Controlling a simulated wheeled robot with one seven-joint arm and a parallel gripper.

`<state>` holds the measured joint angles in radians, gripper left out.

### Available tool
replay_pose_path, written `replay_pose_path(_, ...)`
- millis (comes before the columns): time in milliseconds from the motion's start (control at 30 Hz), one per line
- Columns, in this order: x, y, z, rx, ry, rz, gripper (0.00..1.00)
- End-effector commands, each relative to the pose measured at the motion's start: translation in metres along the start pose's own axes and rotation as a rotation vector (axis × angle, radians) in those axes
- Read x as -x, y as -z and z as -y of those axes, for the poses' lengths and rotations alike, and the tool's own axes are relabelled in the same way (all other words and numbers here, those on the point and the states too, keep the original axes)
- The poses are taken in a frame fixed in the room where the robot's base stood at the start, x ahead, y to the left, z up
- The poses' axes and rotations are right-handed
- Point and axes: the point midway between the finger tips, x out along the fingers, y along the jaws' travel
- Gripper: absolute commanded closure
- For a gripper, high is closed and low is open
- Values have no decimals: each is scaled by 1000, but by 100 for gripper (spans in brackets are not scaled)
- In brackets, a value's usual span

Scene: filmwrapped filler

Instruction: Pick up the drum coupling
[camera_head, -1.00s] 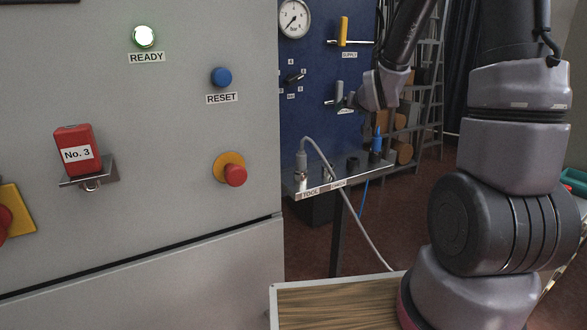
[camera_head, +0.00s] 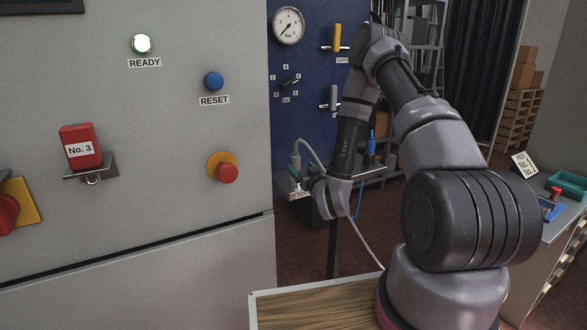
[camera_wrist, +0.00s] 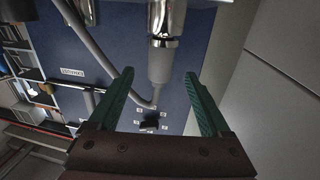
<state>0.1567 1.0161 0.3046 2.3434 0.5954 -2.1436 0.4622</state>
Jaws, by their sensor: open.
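My gripper (camera_wrist: 159,78) is open, with one green finger on each side of the coupling in that view. A gap shows on both sides, and how deep the coupling lies between the fingers I cannot tell.
A grey cabinet (camera_head: 140,210) with buttons stands close to the left of my gripper. The blue panel (camera_head: 310,100) with a gauge and valve handles is behind. A blue tool (camera_head: 371,144) stands farther right on the bench.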

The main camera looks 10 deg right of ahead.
Motion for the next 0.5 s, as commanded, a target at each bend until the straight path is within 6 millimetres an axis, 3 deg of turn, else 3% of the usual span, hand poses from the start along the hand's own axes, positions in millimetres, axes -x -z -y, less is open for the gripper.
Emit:
replay_pose_path(100, -21, 1, 1, 2, 1, -4, 18)
replay_pose_path(500, -64, -1, 2, 2, 2, -2, 18)
